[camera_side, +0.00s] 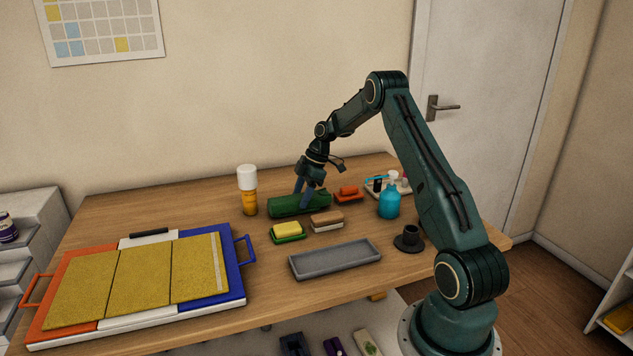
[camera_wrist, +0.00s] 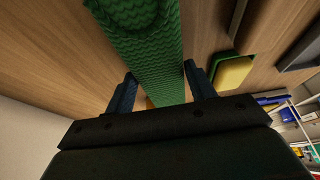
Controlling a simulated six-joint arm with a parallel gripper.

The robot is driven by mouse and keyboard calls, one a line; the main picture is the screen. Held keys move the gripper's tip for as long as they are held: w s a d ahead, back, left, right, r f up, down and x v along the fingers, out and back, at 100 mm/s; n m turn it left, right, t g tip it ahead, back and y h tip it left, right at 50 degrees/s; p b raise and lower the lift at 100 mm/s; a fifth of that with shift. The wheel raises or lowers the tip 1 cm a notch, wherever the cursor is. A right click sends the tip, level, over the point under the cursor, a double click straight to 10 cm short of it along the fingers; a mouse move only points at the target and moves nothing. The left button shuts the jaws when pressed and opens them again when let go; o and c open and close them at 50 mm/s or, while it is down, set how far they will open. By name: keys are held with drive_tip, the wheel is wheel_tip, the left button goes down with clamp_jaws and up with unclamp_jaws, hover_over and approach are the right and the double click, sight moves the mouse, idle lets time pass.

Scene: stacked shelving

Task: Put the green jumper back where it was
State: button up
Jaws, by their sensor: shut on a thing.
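The green jumper (camera_side: 287,208) is a rolled, ribbed knit bundle lying on the wooden table, behind the sponge dish. My gripper (camera_side: 308,195) reaches down over it with a finger on either side, shut on the roll. In the wrist view the jumper (camera_wrist: 150,45) runs from the top edge down between the two blue fingers (camera_wrist: 160,90). Its lower end is hidden behind the gripper body. I cannot tell whether it is lifted off the table.
A yellow sponge on a green dish (camera_side: 289,238), a brush (camera_side: 326,221) and a grey tray (camera_side: 336,260) lie in front. An orange bottle (camera_side: 248,190) stands left, a blue pump bottle (camera_side: 389,200) right. A board with mustard panels (camera_side: 140,280) fills the table's left.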

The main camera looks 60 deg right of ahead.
drive_tip(key=shift+f, duration=0.15)
drive_tip(key=o, duration=1)
drive_tip(key=v, duration=1.2)
drive_tip(key=shift+r, duration=0.2)
drive_tip(key=shift+a, duration=0.1)
